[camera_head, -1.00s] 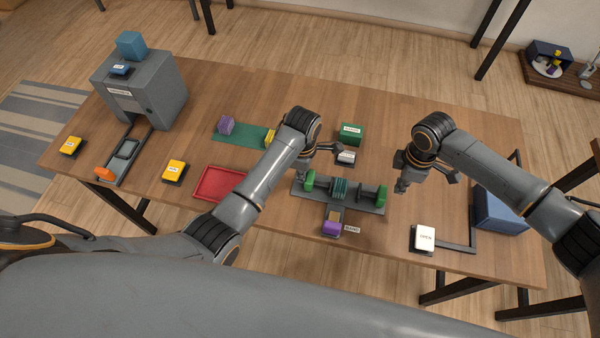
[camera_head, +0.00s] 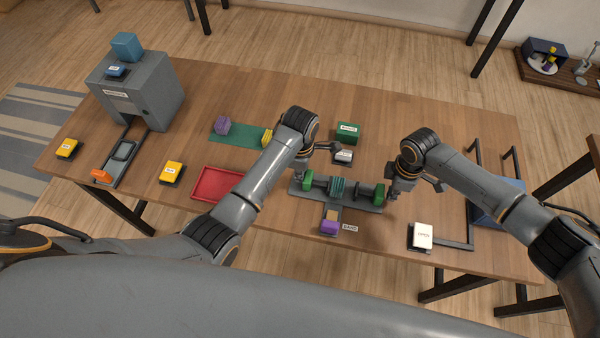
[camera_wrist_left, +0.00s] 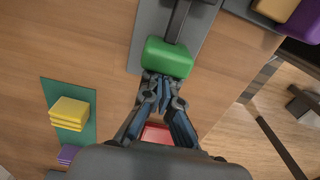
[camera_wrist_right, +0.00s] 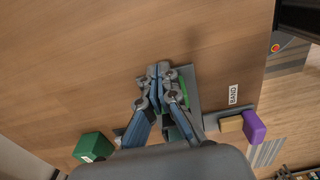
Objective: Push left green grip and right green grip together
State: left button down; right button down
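The left green grip (camera_head: 308,180) sits at the left end of a grey fixture (camera_head: 347,206), with a teal coil of cord (camera_head: 337,187) in the middle. The right green grip (camera_head: 379,194) is at the right end. My left gripper (camera_head: 301,174) is beside the left grip's outer side; in the left wrist view its closed fingertips (camera_wrist_left: 161,80) are at the green grip (camera_wrist_left: 168,57). My right gripper (camera_head: 391,193) is beside the right grip's outer side; in the right wrist view its fingers (camera_wrist_right: 158,72) are together, with the green grip (camera_wrist_right: 184,92) partly hidden beside them.
A purple and tan block (camera_head: 329,227) by the BAND label stands in front of the fixture. A green box (camera_head: 348,131) and a small white-topped block (camera_head: 343,156) are behind it. A white OPEN button (camera_head: 422,237) is at right front, a red tray (camera_head: 215,184) at left.

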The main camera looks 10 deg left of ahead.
aim_at(377, 190)
pick_arm(q)
jog(key=shift+d, duration=0.1)
pick_arm(e)
jog(key=shift+a, duration=2.05)
pick_arm(q)
jog(key=shift+d+r, duration=0.1)
jog(key=shift+d, duration=0.2)
pick_arm(e)
jog(key=shift+s+a, duration=0.1)
jog(key=shift+a, duration=0.5)
jog(key=shift+d, duration=0.1)
pick_arm(q)
jog(key=shift+a, duration=0.2)
pick_arm(e)
jog(key=shift+d, duration=0.35)
jog(key=shift+r, duration=0.25)
pick_arm(q)
jog(key=shift+a, duration=0.1)
pick_arm(e)
jog(key=r, duration=0.6)
jog(key=shift+d+r, duration=0.3)
jog(key=shift+d, duration=0.1)
pick_arm(q)
jog(key=shift+a, duration=0.1)
pick_arm(e)
jog(key=shift+r, duration=0.1)
